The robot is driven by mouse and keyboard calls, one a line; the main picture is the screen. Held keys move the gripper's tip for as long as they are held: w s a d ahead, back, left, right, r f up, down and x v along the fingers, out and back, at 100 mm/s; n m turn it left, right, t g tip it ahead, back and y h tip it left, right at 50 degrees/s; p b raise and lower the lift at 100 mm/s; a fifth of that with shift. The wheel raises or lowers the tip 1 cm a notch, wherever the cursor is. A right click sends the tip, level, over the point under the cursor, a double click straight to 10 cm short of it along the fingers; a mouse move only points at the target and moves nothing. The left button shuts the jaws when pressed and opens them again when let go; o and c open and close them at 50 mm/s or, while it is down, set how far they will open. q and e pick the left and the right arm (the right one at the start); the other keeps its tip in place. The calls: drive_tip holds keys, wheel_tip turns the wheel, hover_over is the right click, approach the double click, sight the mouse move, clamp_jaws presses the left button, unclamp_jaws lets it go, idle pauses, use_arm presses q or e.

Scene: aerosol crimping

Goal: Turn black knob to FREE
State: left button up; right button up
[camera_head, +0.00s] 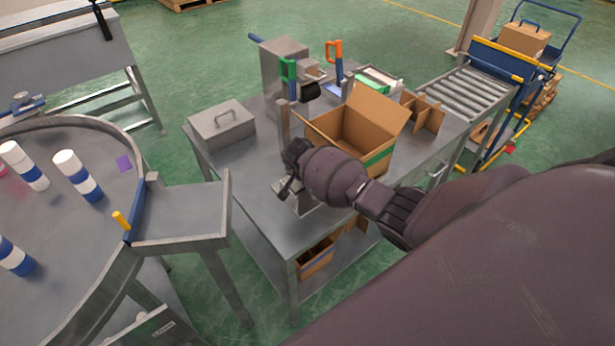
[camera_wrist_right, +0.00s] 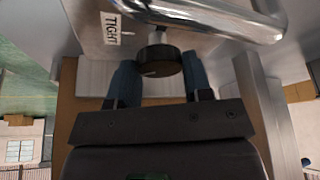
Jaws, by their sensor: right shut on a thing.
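The black knob (camera_wrist_right: 160,66) sits on a short metal stem in the right wrist view. A pale mark on its face points toward the left. A white label reading TIGHT (camera_wrist_right: 111,29) is above and left of it; no FREE label is visible. My right gripper (camera_wrist_right: 157,76) has its two blue-grey fingers on either side of the knob and is shut on it. In the head view my right gripper (camera_head: 287,188) is low over the near part of the steel table, where it hides the knob. My left gripper is not in view.
A curved chrome bar (camera_wrist_right: 220,15) passes close above the knob. On the steel table (camera_head: 230,165) stand an open cardboard box (camera_head: 350,135), a lidded metal box (camera_head: 222,125) and green- and orange-handled devices. A round table (camera_head: 70,235) with blue-and-white cans is at left.

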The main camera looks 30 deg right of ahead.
drive_tip(key=n+t+y, duration=0.1)
drive_tip(key=n, duration=0.3)
drive_tip(key=shift+s+d, duration=0.1)
drive_tip(key=shift+n+t+y, duration=0.5)
drive_tip(key=shift+n+y, duration=0.4)
drive_tip(key=shift+n, duration=1.3)
drive_tip(key=o, duration=0.9)
drive_tip(key=shift+v, duration=0.85)
drive_tip(key=v, duration=0.3)
drive_tip(key=shift+r, duration=0.2)
drive_tip(key=s+a, duration=0.1)
drive_tip(key=s, duration=0.3)
drive_tip(key=s+a, duration=0.1)
drive_tip(key=s, duration=0.2)
drive_tip(key=s+a, duration=0.1)
drive_tip(key=s, duration=0.3)
drive_tip(key=shift+s, duration=0.35)
